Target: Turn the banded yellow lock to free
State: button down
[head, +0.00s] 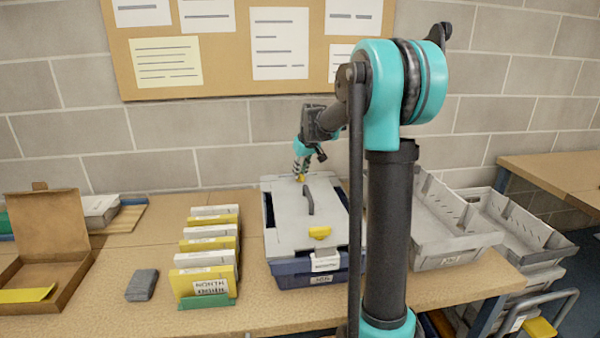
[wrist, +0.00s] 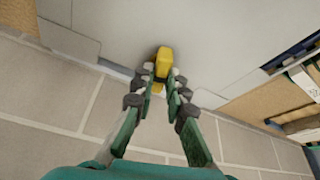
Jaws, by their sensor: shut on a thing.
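A yellow lock (wrist: 165,58) sits at the wall-side edge of a grey lid (head: 284,215). My gripper (wrist: 162,80) is shut on this lock, with one finger on each side of it; the lock's outer end shows past the fingertips. In the head view my gripper (head: 300,175) reaches down to the far edge of the lid. A second yellow lock (head: 320,232) sits at the lid's near edge, apart from my gripper.
A dark handle (head: 309,200) stands up on the lid. A row of white and yellow packs (head: 208,255) and a dark grey block (head: 142,285) are to the left, beside an open cardboard box (head: 50,240). Grey trays (head: 440,225) stand right. A brick wall is close behind.

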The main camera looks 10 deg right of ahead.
jog(key=n+y, duration=0.1)
jog(key=n, duration=0.2)
jog(key=shift+w+d+n+g, duration=0.1)
jog(key=shift+d+n+g, duration=0.05)
jog(key=shift+n+g, duration=0.25)
jog(key=n+g+y, duration=0.1)
jog(key=n, duration=0.2)
jog(key=shift+w+n, duration=0.1)
jog(key=shift+n, duration=0.2)
jog(key=n+g+y, duration=0.1)
jog(key=n, duration=0.2)
jog(key=shift+n, duration=0.3)
jog(key=shift+w+n+g, duration=0.1)
jog(key=shift+n+g, duration=0.7)
jog(key=shift+n, duration=1.1)
jog(key=c, duration=1.5)
grip_release()
jog(key=shift+c, duration=0.2)
